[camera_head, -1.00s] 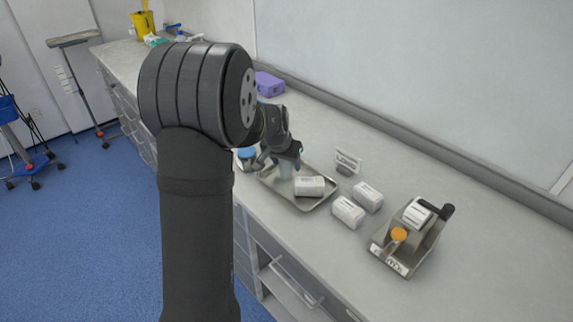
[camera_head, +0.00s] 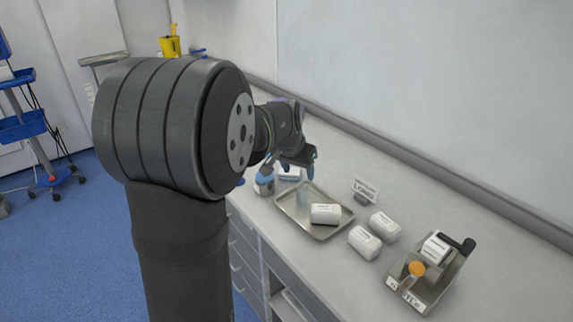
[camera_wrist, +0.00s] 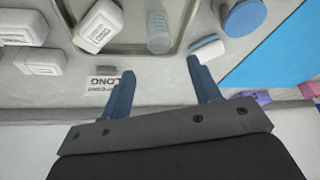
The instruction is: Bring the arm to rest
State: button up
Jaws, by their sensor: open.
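My gripper (camera_head: 311,170) is open and empty, raised above the counter near the far end of the metal tray (camera_head: 289,211). In the wrist view its two blue fingers (camera_wrist: 160,68) stand wide apart with nothing between them. A clear cup (camera_head: 303,194) stands in the tray below the gripper; it also shows in the wrist view (camera_wrist: 159,32). A white packet (camera_head: 326,214) lies in the tray, apart from the fingers. The large dark link of my arm fills the left of the head view and hides part of the counter.
Two white packets (camera_head: 364,242) (camera_head: 384,226) lie right of the tray. A "LONG" sign (camera_head: 365,189) stands behind them. A metal holder (camera_head: 426,286) with an orange cap is farther right. A blue-topped bottle (camera_head: 264,185) stands left of the tray. The wall runs behind the counter.

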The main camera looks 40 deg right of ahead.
aim_at(305, 185)
jog(key=x, duration=1.2)
jog(key=shift+a, duration=0.1)
notch_tip(305, 185, up, 3)
jog(key=shift+f, duration=0.1)
jog(key=shift+r, duration=0.55)
